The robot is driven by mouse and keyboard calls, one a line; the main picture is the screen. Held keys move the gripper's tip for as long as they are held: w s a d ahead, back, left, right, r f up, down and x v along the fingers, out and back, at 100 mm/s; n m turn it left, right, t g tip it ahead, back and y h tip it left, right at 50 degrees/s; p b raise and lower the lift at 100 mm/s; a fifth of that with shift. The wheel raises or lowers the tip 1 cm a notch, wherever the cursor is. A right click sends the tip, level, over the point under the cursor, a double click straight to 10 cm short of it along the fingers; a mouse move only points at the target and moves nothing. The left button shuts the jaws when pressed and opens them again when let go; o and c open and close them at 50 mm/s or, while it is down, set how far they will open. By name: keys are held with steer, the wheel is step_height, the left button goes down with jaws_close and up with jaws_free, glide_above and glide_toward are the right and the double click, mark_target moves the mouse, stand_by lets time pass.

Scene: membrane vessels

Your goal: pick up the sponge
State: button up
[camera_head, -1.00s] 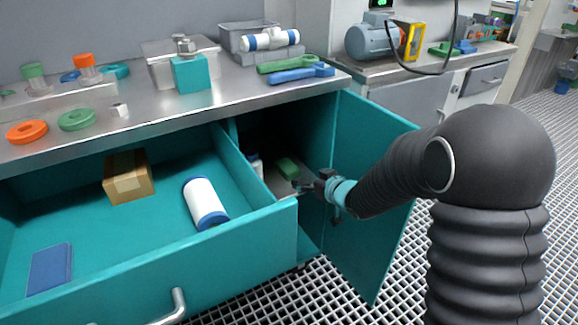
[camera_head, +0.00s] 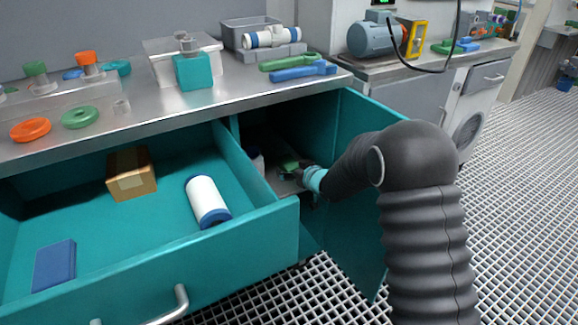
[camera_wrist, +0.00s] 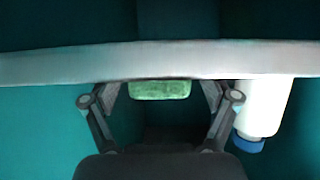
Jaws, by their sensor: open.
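The green sponge (camera_head: 289,163) lies on the shelf (camera_head: 282,185) inside the open teal cabinet, partly behind my gripper. In the wrist view the sponge (camera_wrist: 160,90) shows between my fingers, farther ahead, its upper side cut off by a grey horizontal edge. My gripper (camera_head: 296,172) reaches into the cabinet opening just in front of the sponge. It also shows in the wrist view (camera_wrist: 160,97), open, with a finger on each side of the sponge. I cannot tell whether the fingers touch it.
A white bottle with a blue cap (camera_wrist: 260,110) stands right of my fingers in the wrist view. The open drawer (camera_head: 270,230) beside the cabinet holds a cardboard box (camera_head: 131,174), a white cylinder (camera_head: 207,201) and a blue block (camera_head: 54,266). The grey edge (camera_wrist: 160,60) crosses above my fingers.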

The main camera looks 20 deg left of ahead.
steer(key=c, duration=1)
steer(key=shift+r, duration=0.1)
